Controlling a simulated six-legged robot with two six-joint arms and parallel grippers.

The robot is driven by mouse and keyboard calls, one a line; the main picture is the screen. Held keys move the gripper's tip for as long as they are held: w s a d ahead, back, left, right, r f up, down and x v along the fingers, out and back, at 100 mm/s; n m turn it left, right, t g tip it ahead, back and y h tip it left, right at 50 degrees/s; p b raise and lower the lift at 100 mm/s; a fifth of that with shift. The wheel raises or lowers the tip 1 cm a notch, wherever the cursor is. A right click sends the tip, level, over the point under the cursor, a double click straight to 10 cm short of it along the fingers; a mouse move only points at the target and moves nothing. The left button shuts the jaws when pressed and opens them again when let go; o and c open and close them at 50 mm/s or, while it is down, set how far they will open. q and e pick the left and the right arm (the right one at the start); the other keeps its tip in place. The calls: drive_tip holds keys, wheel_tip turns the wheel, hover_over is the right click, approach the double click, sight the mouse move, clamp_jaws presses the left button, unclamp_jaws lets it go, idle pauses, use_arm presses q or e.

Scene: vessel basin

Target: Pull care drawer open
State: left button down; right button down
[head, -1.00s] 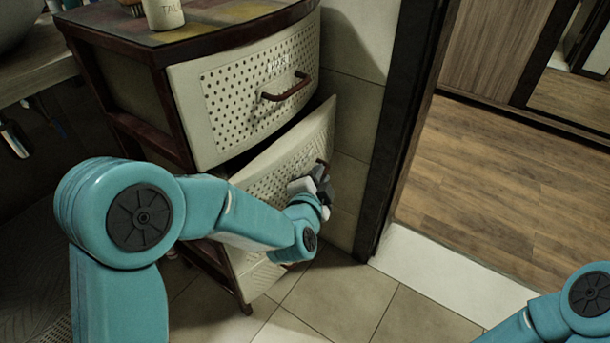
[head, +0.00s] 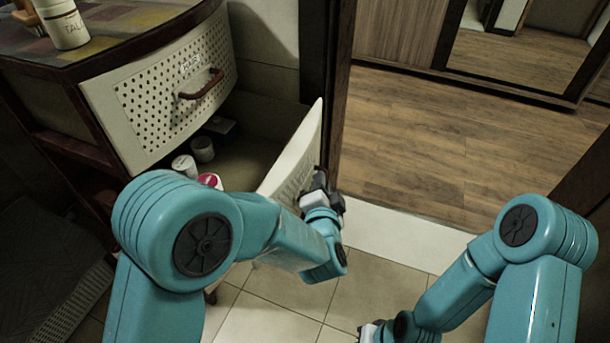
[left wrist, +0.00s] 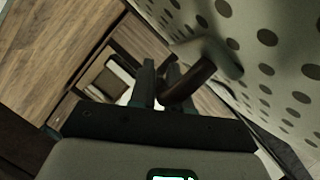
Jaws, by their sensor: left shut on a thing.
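The care drawer is the lower one, pulled well out of the cabinet. Its pale perforated front (head: 298,152) stands tilted to the right of the cabinet, and its lettering is too oblique to read. My left gripper (head: 318,188) is at the outer face of that front, shut on the handle. In the left wrist view its fingers (left wrist: 162,85) close around the dark brown handle (left wrist: 192,82), beside the perforated front (left wrist: 270,60). My forearm hides the drawer's lower part. My right gripper (head: 372,331) is low at the bottom edge, mostly hidden by its arm.
The upper drawer (head: 160,105), marked HAIR, is shut. White jars (head: 184,166) and a red-lidded one (head: 210,180) show inside the open drawer. A talc bottle (head: 62,22) stands on top. A dark door frame (head: 338,80) is close behind the drawer front.

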use_arm(q)
drive_tip(key=shift+s+d, duration=0.2)
drive_tip(key=shift+d, duration=0.5)
drive_tip(key=c, duration=1.2)
unclamp_jaws()
drive_tip(key=shift+o, duration=0.2)
